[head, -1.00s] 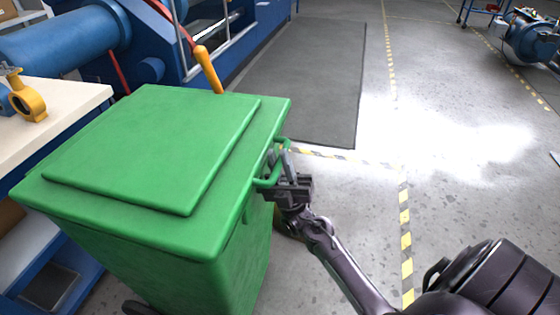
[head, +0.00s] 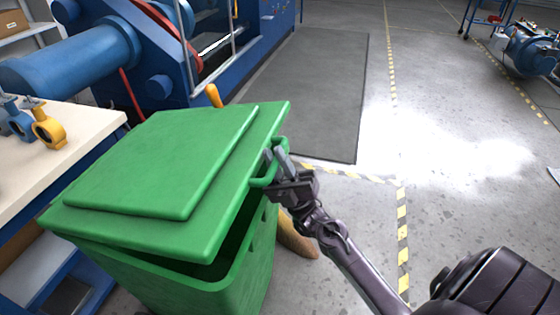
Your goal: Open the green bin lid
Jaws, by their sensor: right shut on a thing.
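The green bin (head: 190,288) stands at the lower left of the head view. Its green lid (head: 165,160) is tilted, its front edge raised, with a dark gap between lid and bin rim. A green loop handle (head: 262,182) sticks out from the lid's right edge. My right gripper (head: 274,162) is shut on this handle, its fingers pointing up past it. The far side of the lid, where it would hinge, is hidden. My left gripper is not in view.
A workbench (head: 60,168) with a yellow valve (head: 47,127) and a blue valve stands close at the left. Behind the bin is a blue machine (head: 160,60). A broom-like thing (head: 297,238) stands behind my right arm. The floor at the right is open.

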